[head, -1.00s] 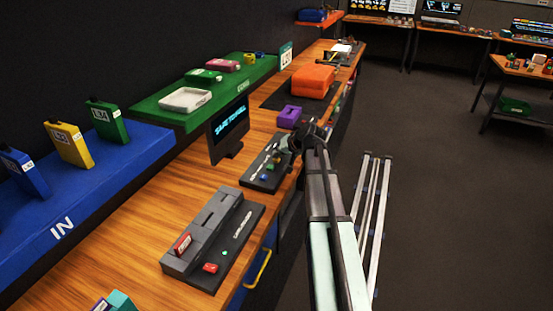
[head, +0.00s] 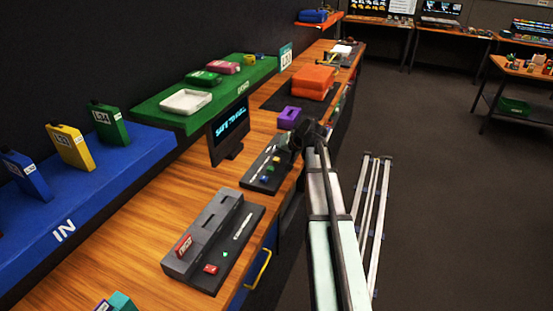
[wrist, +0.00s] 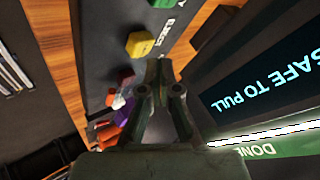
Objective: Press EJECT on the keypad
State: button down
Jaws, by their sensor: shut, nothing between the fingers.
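The dark keypad panel (head: 250,181) lies on the wooden bench in front of a small monitor (head: 229,133). My gripper (head: 289,143) is over the far end of the keypad. Its fingers (wrist: 160,68) are shut and empty, and I see no clear contact with a button.
The monitor reads SAFE TO PULL in the wrist view (wrist: 265,75) and stands close beside my gripper. A grey slotted unit (head: 205,238) with a red cartridge is nearer on the bench. A purple block (head: 289,117) and orange case (head: 312,80) lie beyond.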

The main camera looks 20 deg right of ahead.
aim_at(278, 159)
jog(key=shift+r, duration=0.1)
jog(key=shift+r+p, duration=1.25)
jog(key=shift+r, duration=1.15)
